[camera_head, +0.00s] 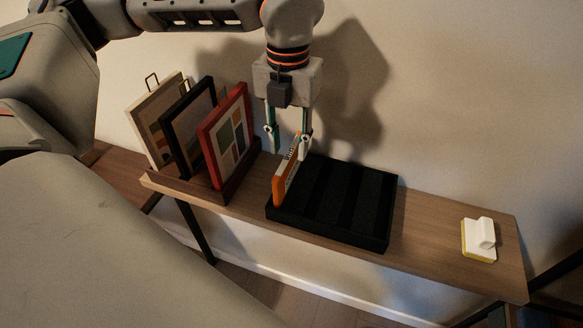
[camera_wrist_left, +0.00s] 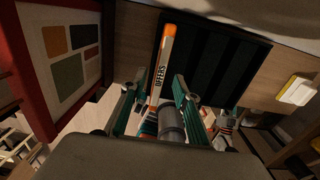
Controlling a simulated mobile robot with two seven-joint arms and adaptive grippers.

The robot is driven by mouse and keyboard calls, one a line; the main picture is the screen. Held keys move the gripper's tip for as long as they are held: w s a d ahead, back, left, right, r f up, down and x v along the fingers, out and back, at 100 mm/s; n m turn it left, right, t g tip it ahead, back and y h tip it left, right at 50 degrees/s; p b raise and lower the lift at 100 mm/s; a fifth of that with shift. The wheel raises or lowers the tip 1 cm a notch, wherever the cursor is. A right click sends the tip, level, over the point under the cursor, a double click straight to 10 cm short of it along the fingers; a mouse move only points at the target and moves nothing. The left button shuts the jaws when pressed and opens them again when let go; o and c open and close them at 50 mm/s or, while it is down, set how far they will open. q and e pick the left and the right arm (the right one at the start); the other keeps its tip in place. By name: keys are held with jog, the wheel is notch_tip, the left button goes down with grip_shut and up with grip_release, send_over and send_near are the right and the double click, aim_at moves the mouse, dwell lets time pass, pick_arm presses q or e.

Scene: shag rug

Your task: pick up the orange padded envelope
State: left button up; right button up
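The orange padded envelope (camera_head: 280,189) stands on edge at the left end of a black slotted tray (camera_head: 330,232). It has a white band with dark lettering along its top edge. It also shows in the left wrist view (camera_wrist_left: 167,40), reaching down between the finger pads. My left gripper (camera_head: 288,139) points down above the envelope's far part, with its two fingers apart. In the left wrist view (camera_wrist_left: 155,98) there is a gap between the fingers and the envelope; I see no grip on it.
A wooden shelf (camera_head: 426,225) runs along the wall. A rack (camera_head: 190,186) with several framed pictures stands close left of the tray; the red frame (camera_head: 210,130) is nearest. A white and yellow block (camera_head: 478,240) lies at the right. The shelf between tray and block is clear.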

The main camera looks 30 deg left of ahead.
aim_at(289, 155)
pick_arm(q)
notch_tip(289, 155, down, 5)
jog(key=shift+s+f+p, duration=0.1)
jog(key=shift+s+p, duration=0.05)
jog(key=shift+p, duration=0.2)
grip_shut()
jog(key=shift+d+r, duration=0.1)
jog(key=shift+r, duration=0.15)
